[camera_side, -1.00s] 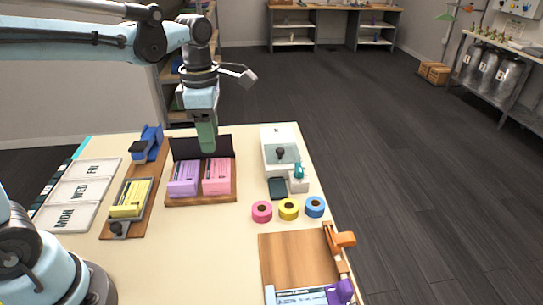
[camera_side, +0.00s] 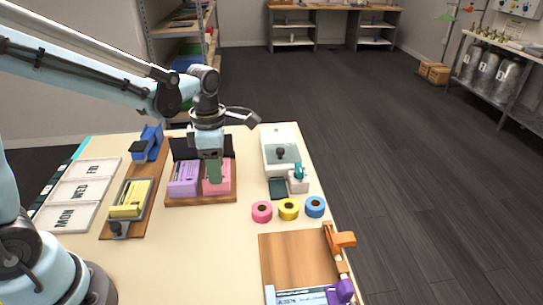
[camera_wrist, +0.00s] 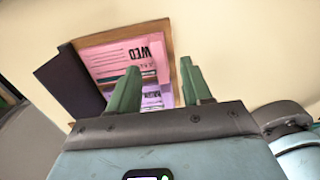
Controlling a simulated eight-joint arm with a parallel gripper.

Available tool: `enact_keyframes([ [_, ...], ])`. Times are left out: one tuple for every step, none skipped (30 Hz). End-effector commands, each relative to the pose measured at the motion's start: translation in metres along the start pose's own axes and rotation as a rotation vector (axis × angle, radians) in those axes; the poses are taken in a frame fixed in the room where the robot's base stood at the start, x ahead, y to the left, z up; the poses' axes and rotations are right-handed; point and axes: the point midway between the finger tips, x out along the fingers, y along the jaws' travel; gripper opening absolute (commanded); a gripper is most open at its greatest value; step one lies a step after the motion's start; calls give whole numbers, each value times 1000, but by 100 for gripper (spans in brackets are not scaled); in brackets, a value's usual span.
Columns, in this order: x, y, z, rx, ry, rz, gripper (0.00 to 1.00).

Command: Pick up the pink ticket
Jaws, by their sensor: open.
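The pink ticket (camera_side: 218,181) lies on the right side of a wooden holder with a dark back panel, beside a purple ticket (camera_side: 184,179). In the wrist view the pink ticket (camera_wrist: 122,58) shows printed text, with the purple ticket (camera_wrist: 152,97) nearer the gripper and partly hidden by it. My gripper (camera_side: 214,180) has green fingers and is over the pink ticket, covering part of it in the side view. In the wrist view my gripper (camera_wrist: 160,85) has its fingers apart with nothing held between them. I cannot tell whether the fingertips touch the ticket.
The holder's dark back panel (camera_wrist: 70,83) stands close to the gripper. A yellow pad (camera_side: 131,198) on a wooden board is to the left. Pink tape (camera_side: 262,211), yellow tape (camera_side: 289,209) and blue tape (camera_side: 315,207) lie to the right. Bare table lies in front of the holder.

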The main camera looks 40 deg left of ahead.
Motion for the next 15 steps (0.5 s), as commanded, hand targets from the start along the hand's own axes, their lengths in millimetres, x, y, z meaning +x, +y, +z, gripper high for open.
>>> enact_keyframes([
  [8,1,1,0,0,0,49],
  [12,1,1,0,0,0,49],
  [17,1,1,0,0,0,49],
  [20,1,1,0,0,0,49],
  [23,1,1,0,0,0,49],
  [27,1,1,0,0,0,49],
  [29,1,1,0,0,0,49],
  [31,1,1,0,0,0,49],
  [33,1,1,0,0,0,49],
  [34,1,1,0,0,0,49],
  [34,1,1,0,0,0,49],
  [34,1,1,0,0,0,49],
  [35,1,1,0,0,0,49],
  [35,1,1,0,0,0,49],
  [34,1,1,0,0,0,49],
])
